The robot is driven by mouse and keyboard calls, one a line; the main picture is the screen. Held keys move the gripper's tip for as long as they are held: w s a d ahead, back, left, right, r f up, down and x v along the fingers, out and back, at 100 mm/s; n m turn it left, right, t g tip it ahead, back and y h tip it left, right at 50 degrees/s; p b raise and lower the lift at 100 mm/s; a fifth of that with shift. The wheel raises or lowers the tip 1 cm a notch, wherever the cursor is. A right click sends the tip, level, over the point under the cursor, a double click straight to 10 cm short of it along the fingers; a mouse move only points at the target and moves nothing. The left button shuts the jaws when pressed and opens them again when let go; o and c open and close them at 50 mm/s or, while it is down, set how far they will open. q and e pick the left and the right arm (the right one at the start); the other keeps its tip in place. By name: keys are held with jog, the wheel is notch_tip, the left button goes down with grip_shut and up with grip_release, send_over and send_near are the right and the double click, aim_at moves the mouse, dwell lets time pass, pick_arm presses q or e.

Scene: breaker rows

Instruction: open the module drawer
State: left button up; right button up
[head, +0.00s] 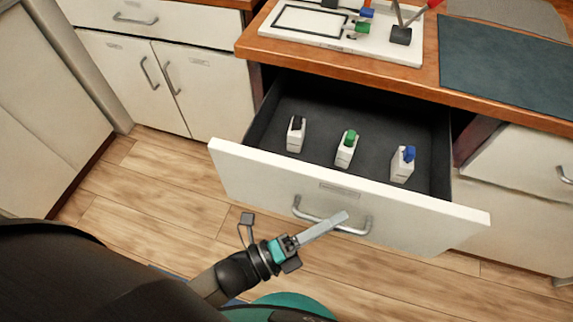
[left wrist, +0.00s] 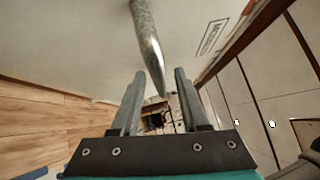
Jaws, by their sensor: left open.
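The module drawer (head: 240,172) stands pulled out from the wooden-topped counter, its dark inside showing. It holds three white modules: one with a black switch (head: 296,137), one with a green switch (head: 346,152) and one with a blue switch (head: 402,167). The drawer's metal handle (head: 306,214) is on its front. My left gripper (head: 343,217) is at the handle, its fingers overlapping it in the head view. In the left wrist view its two fingers are apart, and the handle (left wrist: 147,38) reaches toward the gap between their tips. I cannot tell whether they touch it. My right gripper is not in view.
On the countertop (head: 432,83) lie a white board (head: 270,30) with a black outline and coloured switches, a black holder with tools (head: 401,35), and a dark mat (head: 500,68). Closed cabinets flank the drawer. The wooden floor (head: 160,190) before it is clear.

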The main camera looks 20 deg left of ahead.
pick_arm(q)
jog(key=p+v, duration=0.1)
jog(key=v, duration=1.4)
jog(key=shift+s, duration=0.2)
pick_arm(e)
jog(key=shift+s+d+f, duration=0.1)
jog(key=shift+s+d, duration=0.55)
pick_arm(q)
jog(key=shift+w+f, duration=0.1)
jog(key=shift+f, duration=0.1)
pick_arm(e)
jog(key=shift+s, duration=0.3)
